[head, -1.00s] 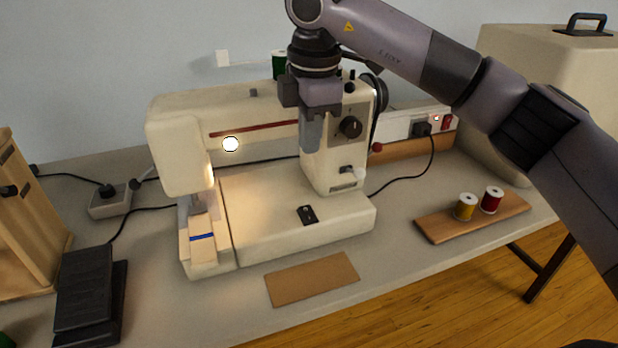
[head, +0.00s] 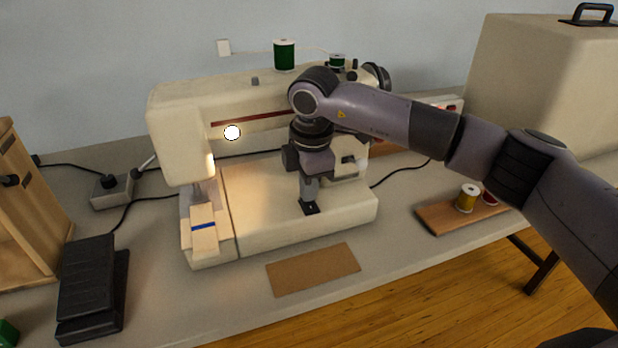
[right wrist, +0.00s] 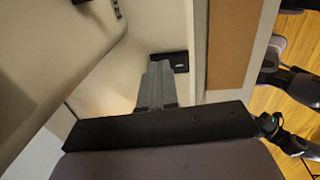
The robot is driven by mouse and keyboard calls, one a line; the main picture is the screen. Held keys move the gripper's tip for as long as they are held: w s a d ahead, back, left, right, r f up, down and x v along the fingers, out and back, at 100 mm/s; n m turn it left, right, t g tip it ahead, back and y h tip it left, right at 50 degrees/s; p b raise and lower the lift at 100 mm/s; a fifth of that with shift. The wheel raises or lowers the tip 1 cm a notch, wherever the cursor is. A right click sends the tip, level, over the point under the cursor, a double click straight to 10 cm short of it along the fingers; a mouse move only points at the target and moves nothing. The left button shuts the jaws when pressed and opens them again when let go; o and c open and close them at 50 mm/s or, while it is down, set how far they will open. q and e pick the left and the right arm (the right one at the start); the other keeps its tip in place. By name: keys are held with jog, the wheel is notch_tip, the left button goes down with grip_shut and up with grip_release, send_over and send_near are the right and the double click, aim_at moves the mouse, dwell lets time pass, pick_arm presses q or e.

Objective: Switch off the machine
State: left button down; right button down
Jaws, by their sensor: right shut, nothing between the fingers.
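The cream sewing machine (head: 262,197) stands on the grey table. Its lamp glows warm near the needle (head: 210,165), and a bright white round spot (head: 232,132) shows on its front. A small black switch plate (head: 313,209) sits on its bed near the front edge. My right gripper (head: 308,199) points down with shut, empty fingers right at this switch and partly covers it. In the right wrist view the fingertips (right wrist: 160,66) are beside or on the black switch (right wrist: 181,60); I cannot tell whether they touch.
A brown card (head: 313,270) lies before the machine. A black foot pedal (head: 90,285) and a socket block (head: 112,190) are at left.

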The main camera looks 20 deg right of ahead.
jog(key=shift+f, duration=0.1)
jog(key=shift+f+b, duration=0.3)
jog(key=shift+b, duration=0.05)
jog(key=shift+r, duration=0.15)
jog(key=shift+s, duration=0.35)
jog(key=shift+s+p, duration=0.3)
jog(key=shift+s, duration=0.15)
